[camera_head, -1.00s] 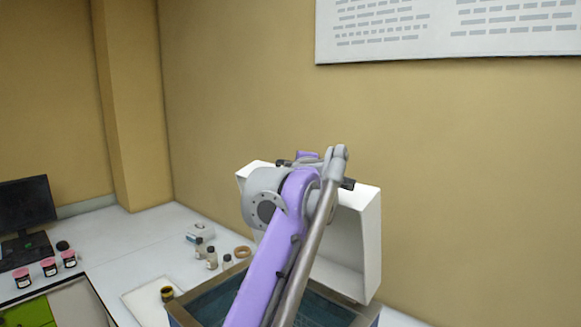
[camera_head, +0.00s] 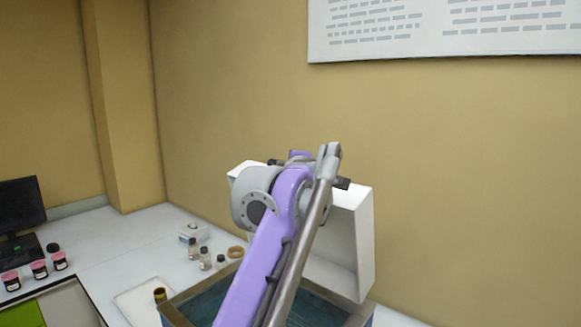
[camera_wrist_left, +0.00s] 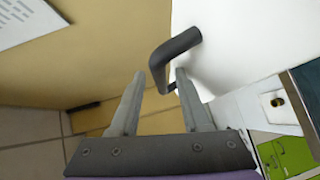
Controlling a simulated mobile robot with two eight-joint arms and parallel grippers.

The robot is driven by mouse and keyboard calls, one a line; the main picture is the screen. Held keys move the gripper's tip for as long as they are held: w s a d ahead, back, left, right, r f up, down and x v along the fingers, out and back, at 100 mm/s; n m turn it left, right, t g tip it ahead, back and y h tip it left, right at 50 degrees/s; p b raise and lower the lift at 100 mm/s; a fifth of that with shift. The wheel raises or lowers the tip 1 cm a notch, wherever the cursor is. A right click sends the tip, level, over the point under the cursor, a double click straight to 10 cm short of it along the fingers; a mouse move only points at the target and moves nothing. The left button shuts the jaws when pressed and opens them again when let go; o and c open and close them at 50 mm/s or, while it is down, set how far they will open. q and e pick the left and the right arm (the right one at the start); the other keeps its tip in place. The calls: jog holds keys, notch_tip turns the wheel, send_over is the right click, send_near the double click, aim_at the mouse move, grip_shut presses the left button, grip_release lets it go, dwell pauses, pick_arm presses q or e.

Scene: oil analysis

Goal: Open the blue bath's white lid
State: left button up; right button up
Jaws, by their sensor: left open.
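The white lid (camera_head: 348,248) stands upright, raised at the back of the blue bath (camera_head: 190,299), whose open top shows dark blue inside. The lid also fills the upper right of the left wrist view (camera_wrist_left: 235,45). Its dark handle (camera_wrist_left: 172,48) shows there at the fingertips of my left gripper (camera_wrist_left: 159,74). The fingers are apart, with the handle's bent end between or just beyond them; I cannot tell whether they touch it. In the head view my purple arm crosses the bath and hides the gripper and part of the lid. My right gripper is not in view.
Small bottles (camera_head: 205,259) and a tan ring (camera_head: 236,252) stand on the white bench left of the bath. A dark jar (camera_head: 160,295) is nearer. Pink-topped jars (camera_head: 39,269) and a monitor (camera_head: 20,205) are at far left. The wall is close behind the lid.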

pick_arm(q)
jog(key=s+d+r+b, duration=0.1)
jog(key=s, duration=0.8)
jog(key=shift+s+d+r, duration=0.15)
jog(key=shift+s+r, duration=0.05)
jog(key=shift+s, duration=0.1)
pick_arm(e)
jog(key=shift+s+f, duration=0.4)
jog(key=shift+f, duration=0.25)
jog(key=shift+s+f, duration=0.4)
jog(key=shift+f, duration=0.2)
